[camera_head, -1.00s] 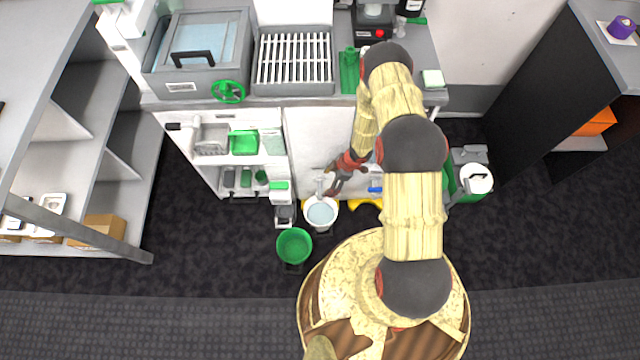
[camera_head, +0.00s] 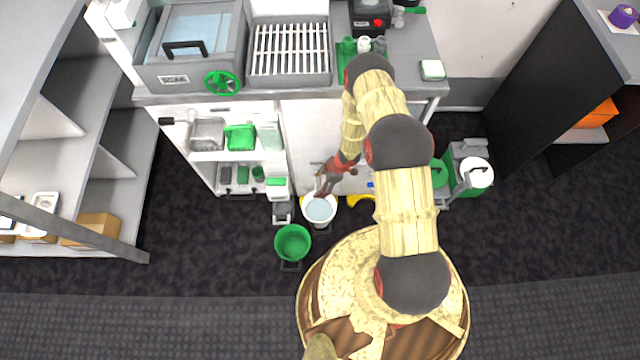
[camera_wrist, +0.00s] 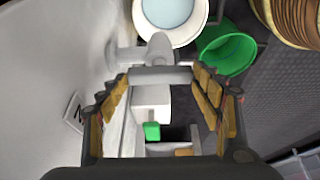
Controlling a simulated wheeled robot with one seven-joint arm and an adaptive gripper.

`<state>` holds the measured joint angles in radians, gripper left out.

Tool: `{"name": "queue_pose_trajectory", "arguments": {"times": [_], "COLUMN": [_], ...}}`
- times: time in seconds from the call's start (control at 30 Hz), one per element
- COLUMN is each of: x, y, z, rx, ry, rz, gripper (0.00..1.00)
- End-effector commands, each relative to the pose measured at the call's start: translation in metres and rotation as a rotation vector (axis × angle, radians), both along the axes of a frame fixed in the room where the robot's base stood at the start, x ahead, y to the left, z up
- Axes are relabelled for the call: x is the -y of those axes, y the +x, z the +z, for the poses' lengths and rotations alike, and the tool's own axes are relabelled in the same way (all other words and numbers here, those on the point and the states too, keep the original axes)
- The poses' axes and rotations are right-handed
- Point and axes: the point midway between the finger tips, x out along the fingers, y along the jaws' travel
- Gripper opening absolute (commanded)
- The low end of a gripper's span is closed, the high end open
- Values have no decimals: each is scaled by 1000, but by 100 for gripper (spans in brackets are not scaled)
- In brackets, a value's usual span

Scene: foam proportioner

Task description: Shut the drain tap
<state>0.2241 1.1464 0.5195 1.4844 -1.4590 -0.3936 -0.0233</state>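The drain tap (camera_wrist: 158,52) is a grey fitting on the white cabinet front, with a grey crossbar handle (camera_wrist: 160,75). In the wrist view the crossbar lies between my gripper's fingertips (camera_wrist: 161,82). The two fingers are spread apart, one at each end of the bar; whether either touches it I cannot tell. In the head view my gripper (camera_head: 323,186) is low at the cabinet front, just above a white bucket, and largely covers the tap. The white bucket (camera_head: 320,210) holds pale water and stands below the tap; it also shows in the wrist view (camera_wrist: 170,36).
A green bucket (camera_head: 293,243) stands in front and left of the white one. An open shelf (camera_head: 242,172) with containers is left of the tap. A yellow item (camera_head: 361,201) lies right of the white bucket. A green-and-grey machine (camera_head: 467,170) stands farther right.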

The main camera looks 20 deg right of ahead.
Motion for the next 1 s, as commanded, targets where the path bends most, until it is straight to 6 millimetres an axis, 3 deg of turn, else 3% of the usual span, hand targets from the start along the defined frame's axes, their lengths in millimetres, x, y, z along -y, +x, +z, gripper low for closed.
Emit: {"name": "queue_pose_trajectory", "arguments": {"times": [0.4,0.73,1.0], "x": [0,0,-1], "y": [0,-1,-3], "z": [0,0,0], "rx": [0,0,-2], "ry": [0,0,0], "rz": [0,-42,-209], "gripper": [40,39,39]}}
